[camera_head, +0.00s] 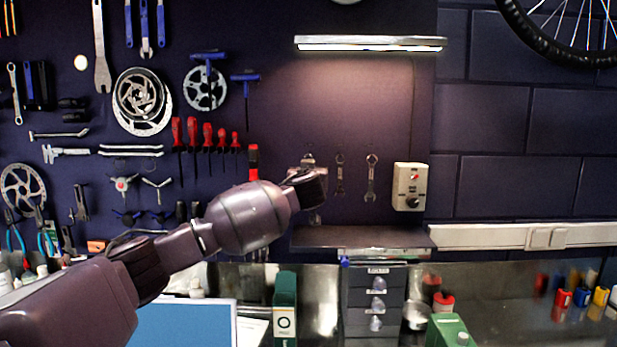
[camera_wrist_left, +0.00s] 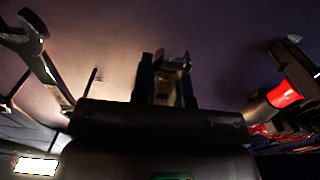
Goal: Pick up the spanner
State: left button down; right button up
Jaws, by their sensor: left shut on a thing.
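Spanners hang on the dark wall panel under the lamp. The left one (camera_head: 308,160) is mostly hidden behind my left gripper (camera_head: 310,182); only its upper end and a bit below show. Two more spanners, a middle one (camera_head: 340,175) and a right one (camera_head: 371,178), hang clear of it. In the left wrist view my left gripper (camera_wrist_left: 168,85) is shut on a spanner (camera_wrist_left: 178,62), whose metal end shows between the dark fingers. Whether it still touches its hook cannot be told. Another spanner (camera_wrist_left: 42,60) hangs at left there. My right gripper is not in view.
A narrow shelf (camera_head: 360,237) juts out below the spanners, above a small drawer unit (camera_head: 372,300). A switch box (camera_head: 410,187) is on the wall to the right. Red-handled screwdrivers (camera_head: 207,135) hang to the left. A lamp (camera_head: 370,44) is above.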

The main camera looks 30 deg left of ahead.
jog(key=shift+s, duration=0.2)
pick_arm(q)
jog(key=b+v, duration=0.2)
jog(key=v, duration=1.6)
jog(key=shift+r+b, duration=0.3)
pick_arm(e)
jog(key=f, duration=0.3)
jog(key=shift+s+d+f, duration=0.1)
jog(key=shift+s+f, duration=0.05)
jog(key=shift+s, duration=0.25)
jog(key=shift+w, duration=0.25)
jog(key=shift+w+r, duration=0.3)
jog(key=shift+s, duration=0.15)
